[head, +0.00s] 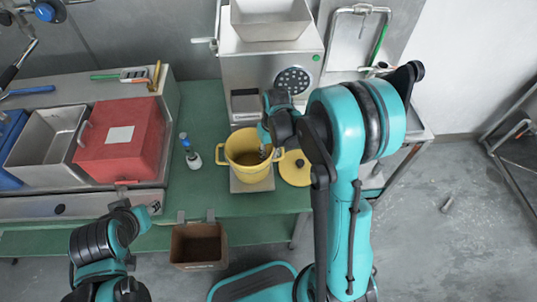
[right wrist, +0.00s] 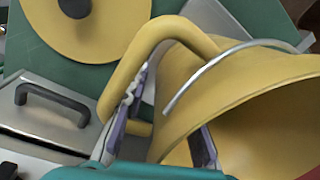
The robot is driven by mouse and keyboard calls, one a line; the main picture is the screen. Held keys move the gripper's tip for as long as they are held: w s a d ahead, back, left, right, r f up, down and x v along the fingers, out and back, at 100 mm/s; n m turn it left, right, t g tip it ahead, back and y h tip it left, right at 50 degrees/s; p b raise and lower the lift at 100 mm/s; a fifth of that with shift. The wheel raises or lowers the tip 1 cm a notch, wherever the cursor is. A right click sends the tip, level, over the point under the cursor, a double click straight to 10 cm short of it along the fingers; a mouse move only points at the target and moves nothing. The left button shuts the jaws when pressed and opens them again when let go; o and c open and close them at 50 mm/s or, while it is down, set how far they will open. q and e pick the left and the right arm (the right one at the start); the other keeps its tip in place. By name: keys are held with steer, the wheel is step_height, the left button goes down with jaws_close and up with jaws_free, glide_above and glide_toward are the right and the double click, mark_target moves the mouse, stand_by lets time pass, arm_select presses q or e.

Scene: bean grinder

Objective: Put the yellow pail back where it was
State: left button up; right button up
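The yellow pail (head: 243,173) stands upright on a grey plate (head: 252,186) on the green table, below the grinder's front. My right gripper (head: 272,153) is at the pail's right side, partly hidden by my arm. In the right wrist view, the pail (right wrist: 240,85) fills the right side. The right gripper's fingers (right wrist: 170,125) are spread apart, one outside the wall by the looped handle (right wrist: 150,50) and one inside the rim. I cannot see them pressing on the wall. My left gripper (head: 135,212) is at the lower left, away from the pail; its fingers are unclear.
A yellow lid (head: 295,168) lies right of the pail. A bottle with a blue top (head: 190,152) stands left. The steel grinder (head: 268,72) stands behind. A red box (head: 118,140) and a steel bin (head: 45,140) sit left. A brown bin (head: 198,247) hangs at the table's front.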

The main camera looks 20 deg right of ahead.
steer(key=shift+r, duration=0.2)
steer(key=r+p, duration=0.1)
steer(key=r, duration=0.2)
steer(key=r+p, duration=0.1)
steer(key=r, duration=0.3)
steer(key=d+r+p, duration=0.1)
steer(key=r, duration=0.2)
steer(key=shift+r+p, duration=0.4)
steer(key=shift+r, duration=0.65)
steer(key=s+a+r+t, duration=0.1)
steer(key=s+r+t, duration=0.2)
steer(key=s, duration=0.4)
steer(key=s+a+r+m+t+h, duration=0.1)
steer(key=s+a+r+t, duration=0.1)
steer(key=s+r+t, duration=0.2)
steer(key=s, duration=0.2)
steer(key=shift+s+a+r, duration=0.15)
steer(key=shift+s+a, duration=0.05)
steer(key=shift+s, duration=0.2)
